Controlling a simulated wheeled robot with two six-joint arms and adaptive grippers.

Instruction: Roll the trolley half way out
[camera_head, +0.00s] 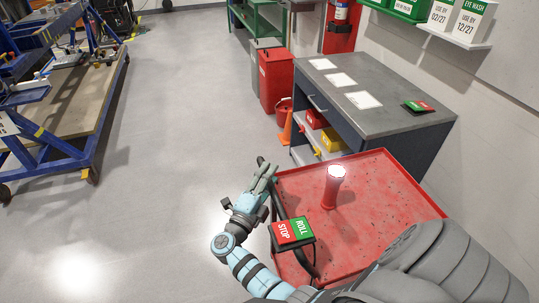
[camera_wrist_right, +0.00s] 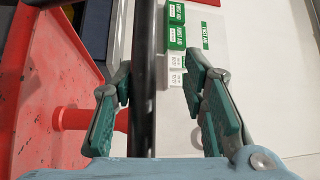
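The trolley (camera_head: 385,208) is a red, scuffed tray-topped cart at the lower right of the head view, beside the grey workbench. It has a black handle (camera_head: 276,207) on its left end; the bar also shows in the wrist view (camera_wrist_right: 143,60). A green ROLL and red STOP sign (camera_head: 293,233) sits at that end. My right gripper (camera_head: 265,178) is at the handle. In the wrist view its green-padded fingers (camera_wrist_right: 157,78) are apart, with the black bar running between them, nearer the left finger. My left gripper is not in view.
A red torch (camera_head: 333,187) stands lit on the trolley. The grey-topped workbench (camera_head: 380,90) is behind it, with an orange cone (camera_head: 286,128) and red bin (camera_head: 276,78) nearby. A blue-framed jig (camera_head: 75,130) stands at left. The floor (camera_head: 165,165) between is clear.

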